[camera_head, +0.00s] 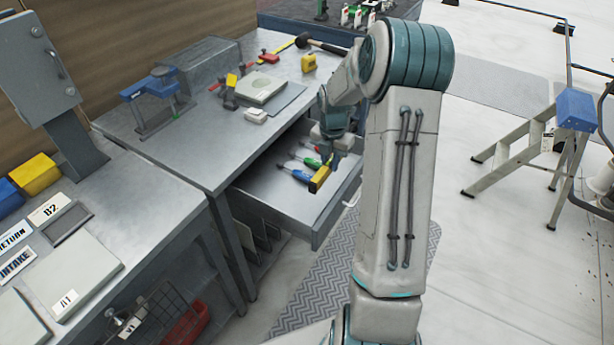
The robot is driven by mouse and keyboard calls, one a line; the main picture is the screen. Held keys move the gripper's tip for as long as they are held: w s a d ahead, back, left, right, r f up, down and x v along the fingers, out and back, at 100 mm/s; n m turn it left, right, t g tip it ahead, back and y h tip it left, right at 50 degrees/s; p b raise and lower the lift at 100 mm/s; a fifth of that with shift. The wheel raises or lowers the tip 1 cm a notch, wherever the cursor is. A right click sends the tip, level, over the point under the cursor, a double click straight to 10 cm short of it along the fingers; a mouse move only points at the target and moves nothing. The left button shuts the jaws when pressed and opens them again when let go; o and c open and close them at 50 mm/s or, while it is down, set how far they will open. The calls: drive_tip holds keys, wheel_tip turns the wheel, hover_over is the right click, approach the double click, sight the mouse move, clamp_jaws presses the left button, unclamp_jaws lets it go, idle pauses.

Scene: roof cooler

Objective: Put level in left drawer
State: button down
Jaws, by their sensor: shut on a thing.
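A drawer (270,196) of the grey workbench is pulled open. My gripper (330,160) is over the right part of this drawer, pointing down. It is shut on the yellow and black level (319,182), which hangs tilted from the fingers. The level is over or inside the drawer; I cannot tell whether it touches the drawer floor. Screwdrivers (300,175) with blue, green and red handles lie in the drawer beside the level. My arm hides part of the drawer's right side.
The workbench top (195,150) holds a blue clamp-like tool (150,86), a hammer (320,45), a yellow block-like tool (308,62) and a pale device (260,87). A stepladder (545,140) stands at right. The floor (480,240) right of my arm is clear.

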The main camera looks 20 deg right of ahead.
sight(328, 190)
wheel_tip(328, 190, down, 8)
drive_tip(key=shift+f, duration=0.1)
idle(0.4)
drive_tip(key=shift+f, duration=0.1)
drive_tip(key=c, duration=1.3)
unclamp_jaws()
